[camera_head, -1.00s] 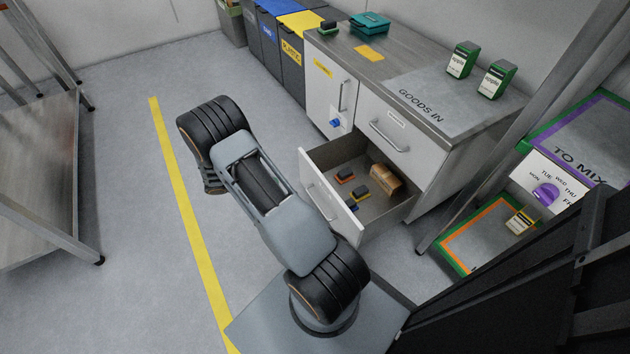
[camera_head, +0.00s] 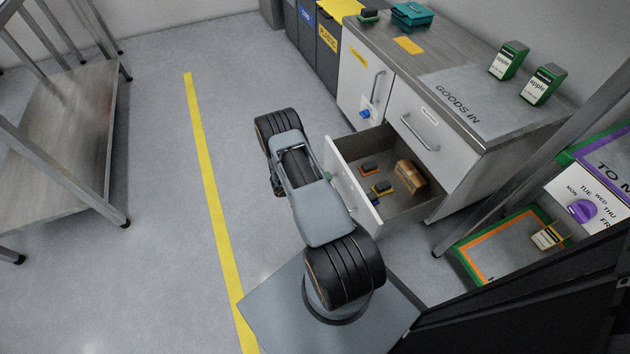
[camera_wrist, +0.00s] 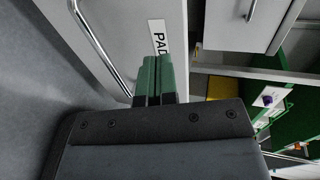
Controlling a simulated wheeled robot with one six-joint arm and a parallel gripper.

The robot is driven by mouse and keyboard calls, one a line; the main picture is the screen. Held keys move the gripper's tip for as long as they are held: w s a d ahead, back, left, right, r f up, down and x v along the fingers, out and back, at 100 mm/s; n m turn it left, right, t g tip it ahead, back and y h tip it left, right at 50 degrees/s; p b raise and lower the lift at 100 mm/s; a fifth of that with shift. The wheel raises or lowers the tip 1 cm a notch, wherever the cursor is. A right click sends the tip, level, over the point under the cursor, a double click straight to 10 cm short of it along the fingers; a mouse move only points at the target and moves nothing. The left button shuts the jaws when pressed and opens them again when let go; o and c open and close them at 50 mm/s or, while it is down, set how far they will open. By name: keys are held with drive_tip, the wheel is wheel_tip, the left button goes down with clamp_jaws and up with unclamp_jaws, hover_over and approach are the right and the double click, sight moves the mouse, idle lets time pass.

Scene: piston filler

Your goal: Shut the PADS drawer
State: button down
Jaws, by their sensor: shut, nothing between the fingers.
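The PADS drawer (camera_head: 352,187) stands pulled open from the grey cabinet, below a closed upper drawer. In it lie a cardboard-coloured box (camera_head: 410,176) and small dark pads with orange, yellow and blue parts. In the wrist view the white drawer front (camera_wrist: 118,28) carries a label, partly hidden, reading "PAD", and a metal bar handle (camera_wrist: 98,45). My gripper (camera_wrist: 155,64) is shut and empty, its green fingertips at the drawer front beside the handle, just below the label. I cannot tell whether they touch. In the head view my arm hides most of the gripper.
The cabinet top (camera_head: 440,75) holds two green-and-white apple cartons and a teal box. A blue knob (camera_head: 364,113) sits on the neighbouring door. Metal posts and a bordered tray (camera_head: 500,245) stand to the right. Open floor with a yellow line (camera_head: 209,190) lies left.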

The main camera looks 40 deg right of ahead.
sight(345, 173)
drive_tip(key=x, duration=0.3)
drive_tip(key=shift+s+d+r+b, duration=0.15)
drive_tip(key=shift+d+b, duration=0.25)
drive_tip(key=shift+d, duration=0.05)
drive_tip(key=shift+s+d+r, duration=0.1)
drive_tip(key=shift+s+d, duration=0.1)
drive_tip(key=shift+d, duration=0.6)
